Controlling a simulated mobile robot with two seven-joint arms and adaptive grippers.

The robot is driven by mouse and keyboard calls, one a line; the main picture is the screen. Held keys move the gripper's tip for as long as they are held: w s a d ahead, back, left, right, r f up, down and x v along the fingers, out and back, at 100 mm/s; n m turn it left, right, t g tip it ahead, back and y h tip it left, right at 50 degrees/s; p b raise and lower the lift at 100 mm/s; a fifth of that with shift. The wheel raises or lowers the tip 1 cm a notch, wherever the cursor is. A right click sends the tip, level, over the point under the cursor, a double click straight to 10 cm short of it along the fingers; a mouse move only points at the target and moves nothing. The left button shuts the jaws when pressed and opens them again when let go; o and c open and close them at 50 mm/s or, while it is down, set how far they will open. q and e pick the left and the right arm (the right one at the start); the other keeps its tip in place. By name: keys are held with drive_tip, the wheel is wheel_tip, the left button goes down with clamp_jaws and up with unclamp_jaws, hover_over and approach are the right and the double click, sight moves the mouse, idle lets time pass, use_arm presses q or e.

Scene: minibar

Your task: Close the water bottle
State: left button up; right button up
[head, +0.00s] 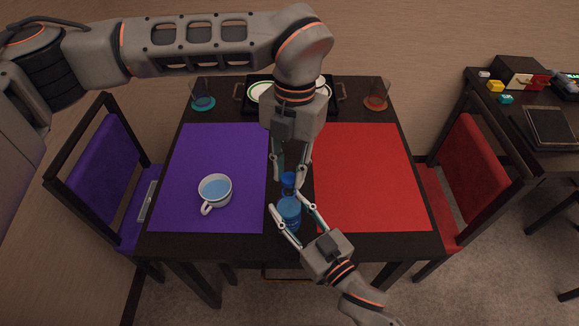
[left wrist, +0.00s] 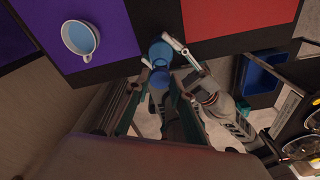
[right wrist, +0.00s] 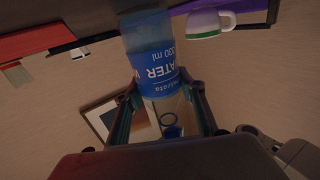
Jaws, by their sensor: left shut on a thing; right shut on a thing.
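The water bottle (head: 289,214) is blue and clear, over the dark strip between the mats near the table's front edge. My right gripper (head: 287,208) is shut on it from the front right. Its blue "WATER" label (right wrist: 158,68) shows upside down in the right wrist view. The blue cap (head: 288,180) is between the fingertips of my left gripper (head: 289,178), which is shut on it, just beyond the bottle in the head view. The left wrist view shows the bottle (left wrist: 160,51) close to the left fingers. I cannot tell whether cap and bottle mouth touch.
A white mug (head: 207,204) of blue liquid stands on the purple mat (head: 190,150). The red mat (head: 365,180) is clear. A black tray (head: 241,101) with plates and two glasses (head: 203,93) (head: 376,93) stand at the back. Chairs flank the table.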

sight(289, 205)
use_arm(q)
drive_tip(key=shift+f, duration=0.1)
drive_tip(key=shift+f, duration=0.8)
drive_tip(key=shift+f, duration=0.55)
idle(0.5)
